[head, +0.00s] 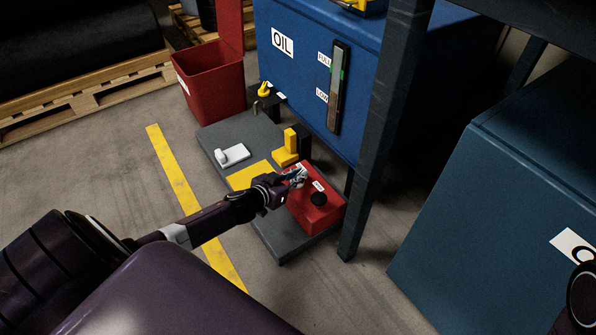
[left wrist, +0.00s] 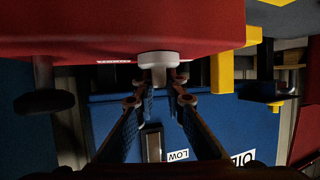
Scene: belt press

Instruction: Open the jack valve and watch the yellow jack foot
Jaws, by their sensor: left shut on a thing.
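A red block (head: 315,208) with small white labels stands on a grey base plate (head: 273,238). A black knob (head: 318,199) sits on its top; it also shows in the left wrist view (left wrist: 45,101). My left gripper (head: 296,179) is at the block's other, pale knob (left wrist: 158,59), which I take for the jack valve. In the left wrist view the fingers are shut on this pale knob's stem. The yellow jack foot (head: 286,158) is an L-shaped piece just behind the red block; its yellow post shows in the left wrist view (left wrist: 222,80). My right gripper is not in view.
A blue oil tank (head: 290,75) with a level gauge (head: 337,88) stands behind the plate. A dark steel post (head: 385,130) rises close to the right of the red block. A red bin (head: 212,82) stands at the back left.

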